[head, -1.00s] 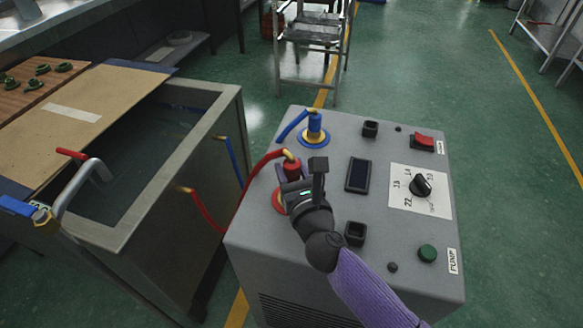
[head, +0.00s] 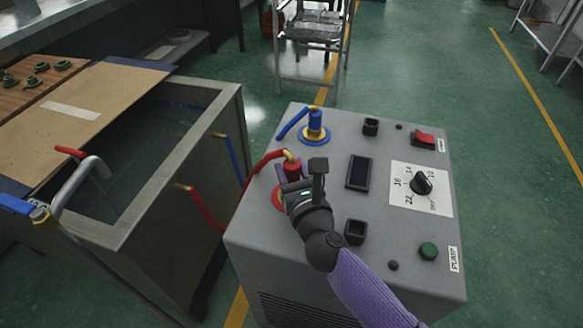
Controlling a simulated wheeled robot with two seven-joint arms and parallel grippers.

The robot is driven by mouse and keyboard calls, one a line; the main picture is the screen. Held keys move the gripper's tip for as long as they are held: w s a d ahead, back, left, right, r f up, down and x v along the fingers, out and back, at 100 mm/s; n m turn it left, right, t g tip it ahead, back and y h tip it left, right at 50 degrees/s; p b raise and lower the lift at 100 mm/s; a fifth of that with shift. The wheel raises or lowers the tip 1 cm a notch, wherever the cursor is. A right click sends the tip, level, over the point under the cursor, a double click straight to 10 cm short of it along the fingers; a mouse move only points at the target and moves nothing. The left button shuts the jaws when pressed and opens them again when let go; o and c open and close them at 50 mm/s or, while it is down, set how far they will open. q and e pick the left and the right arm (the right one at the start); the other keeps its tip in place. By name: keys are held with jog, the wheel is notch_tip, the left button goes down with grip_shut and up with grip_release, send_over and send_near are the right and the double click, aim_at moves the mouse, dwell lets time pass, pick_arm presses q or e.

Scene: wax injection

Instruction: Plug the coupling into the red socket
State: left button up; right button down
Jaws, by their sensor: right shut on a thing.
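The red coupling (head: 291,169), with a brass top and a red hose, stands upright over the red socket ring (head: 278,197) on the grey pump box. My right gripper (head: 298,188) is shut on the coupling from its near right side. The gripper covers the coupling's lower part and much of the socket, so I cannot tell how far in the coupling sits. My left gripper is not in view.
The pump box top (head: 340,133) carries a black dial (head: 421,183), a red switch (head: 424,138), a green button (head: 428,251), a dark display (head: 359,173) and black square posts. A water tank (head: 228,120) with a tap (head: 88,180) stands at left.

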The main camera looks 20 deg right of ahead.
jog(key=shift+f, duration=0.4)
jog(key=shift+f+b, duration=0.2)
jog(key=shift+b, duration=0.2)
jog(key=shift+f+b, duration=0.3)
jog(key=shift+f+b, duration=0.35)
jog(key=shift+f, duration=0.25)
